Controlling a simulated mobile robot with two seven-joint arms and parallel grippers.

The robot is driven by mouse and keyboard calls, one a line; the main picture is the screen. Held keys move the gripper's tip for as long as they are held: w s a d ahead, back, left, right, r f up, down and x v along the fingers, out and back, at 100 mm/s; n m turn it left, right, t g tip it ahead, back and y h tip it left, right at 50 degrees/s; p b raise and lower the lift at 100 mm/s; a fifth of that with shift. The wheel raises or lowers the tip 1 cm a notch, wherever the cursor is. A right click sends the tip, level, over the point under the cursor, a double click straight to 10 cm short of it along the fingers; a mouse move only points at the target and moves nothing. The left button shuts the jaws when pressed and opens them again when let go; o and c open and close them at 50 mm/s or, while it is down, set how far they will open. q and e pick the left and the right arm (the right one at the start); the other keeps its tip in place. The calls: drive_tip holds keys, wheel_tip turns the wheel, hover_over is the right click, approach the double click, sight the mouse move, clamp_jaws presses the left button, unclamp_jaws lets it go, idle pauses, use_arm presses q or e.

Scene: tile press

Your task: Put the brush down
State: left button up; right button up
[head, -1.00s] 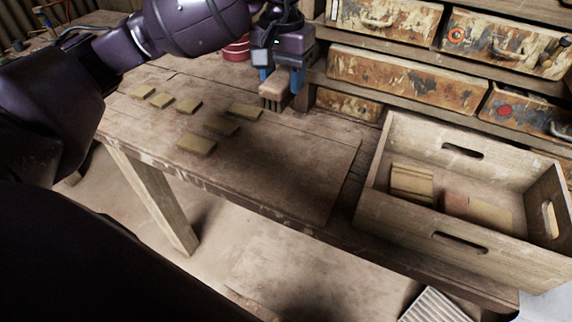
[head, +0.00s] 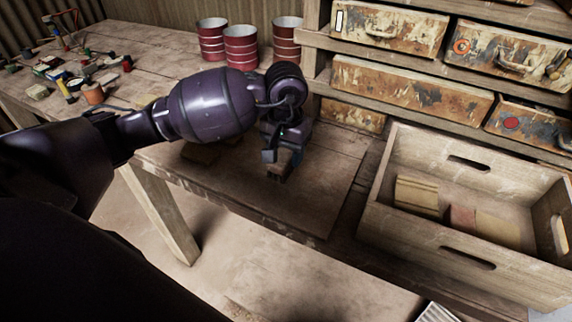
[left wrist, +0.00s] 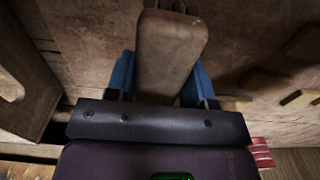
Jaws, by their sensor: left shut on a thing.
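My left gripper (head: 280,165) is over the workbench (head: 315,190) in the head view, toward its front edge. It is shut on the brush (left wrist: 168,50), whose brown wooden body sits between the blue fingers in the left wrist view. In the head view only a small, dark part of the brush shows below the fingers. I cannot tell whether its underside touches the bench top. My right gripper is not in view.
A wooden crate (head: 430,230) with several tiles stands at the right. Red tins (head: 241,46) stand at the back, and small tools and jars clutter the far left. My left arm hides most tiles on the bench. Bare wood lies between gripper and crate.

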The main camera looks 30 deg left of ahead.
sight(286, 151)
use_arm(q)
wheel_tip(286, 151, down, 3)
drive_tip(key=shift+s+f, duration=0.1)
drive_tip(key=shift+f, duration=0.45)
drive_tip(key=shift+f+b, duration=0.2)
drive_tip(key=shift+b, duration=0.1)
drive_tip(key=o, duration=1)
drive_tip(key=shift+o, duration=0.2)
drive_tip(key=shift+r, duration=0.1)
drive_tip(key=shift+r, duration=0.35)
wheel_tip(286, 151, up, 12)
drive_tip(key=shift+f+p, duration=0.2)
drive_tip(key=shift+p, duration=0.2)
